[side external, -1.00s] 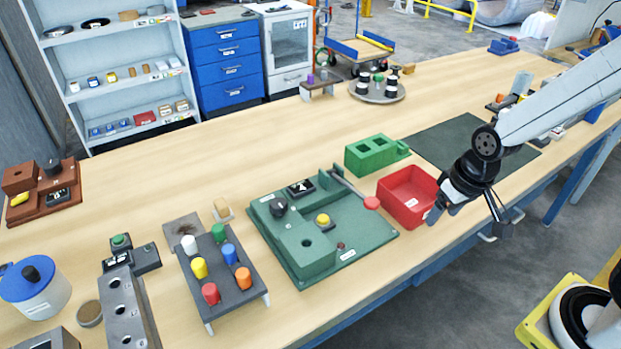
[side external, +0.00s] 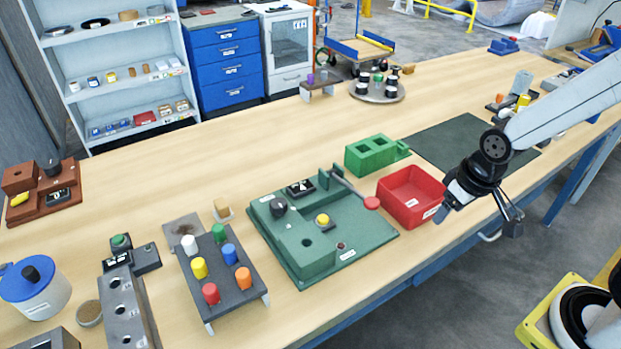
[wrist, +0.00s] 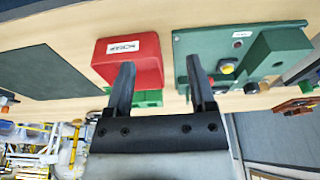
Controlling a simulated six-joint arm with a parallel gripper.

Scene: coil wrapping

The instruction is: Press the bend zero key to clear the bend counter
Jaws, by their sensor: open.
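The green fixture (side external: 368,243) lies on the bench left of the red bin. It carries a yellow button (side external: 323,220) on a small dark block, a small reddish-brown button (side external: 341,246), a black display (side external: 299,188), a black knob (side external: 278,206) and a red-tipped lever (side external: 371,203). I cannot read which key is bend zero. My gripper (side external: 446,210) is open and empty, beside the red bin's right side and apart from the fixture. In the wrist view my gripper (wrist: 160,63) has its fingers spread; the yellow button (wrist: 227,68) shows right of them.
The red bin (side external: 431,214) stands between my gripper and the fixture. A green two-hole block (side external: 354,162) stands behind the bin, with a dark mat (side external: 464,135) at right. A rack of coloured pegs (side external: 245,292) is left of the fixture. Bare bench lies behind the fixture.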

